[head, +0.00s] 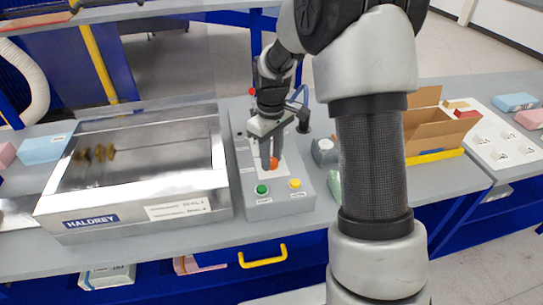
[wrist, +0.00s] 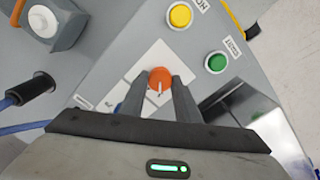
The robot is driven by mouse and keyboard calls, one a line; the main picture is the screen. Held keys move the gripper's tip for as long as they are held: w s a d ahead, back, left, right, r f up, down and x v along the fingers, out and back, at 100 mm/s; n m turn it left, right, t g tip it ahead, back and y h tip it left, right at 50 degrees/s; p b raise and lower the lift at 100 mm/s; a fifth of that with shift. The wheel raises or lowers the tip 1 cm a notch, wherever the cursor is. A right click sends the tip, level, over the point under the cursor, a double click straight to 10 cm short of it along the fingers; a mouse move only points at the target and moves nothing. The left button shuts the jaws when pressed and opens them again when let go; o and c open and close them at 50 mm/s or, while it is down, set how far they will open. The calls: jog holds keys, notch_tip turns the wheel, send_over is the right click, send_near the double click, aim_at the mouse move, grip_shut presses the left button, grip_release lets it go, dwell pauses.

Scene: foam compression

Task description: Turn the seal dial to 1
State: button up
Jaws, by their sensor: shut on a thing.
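The seal dial is a round orange-red knob (wrist: 159,78) with a white pointer mark, set on a white label plate (wrist: 141,70) of the grey control panel (head: 240,155). The knob also shows in the head view (head: 274,163), partly behind my fingers. My gripper (wrist: 160,88) reaches down over the panel, with its two fingers on either side of the knob, shut on it. In the head view my gripper (head: 269,163) is above the panel's middle. The numbers around the dial are too small or hidden to read.
A green button (head: 262,189) and a yellow button (head: 295,184) sit at the panel's front, close to the dial. A metal HALDREY machine (head: 135,213) stands on the left. An open cardboard box (head: 429,125) and a white board (head: 503,140) are on the right.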

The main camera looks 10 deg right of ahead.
aim_at(272, 161)
jog(key=o, duration=1)
jog(key=shift+o, duration=0.2)
notch_tip(272, 161, up, 18)
jog(key=p, duration=0.1)
jog(key=shift+f, duration=0.25)
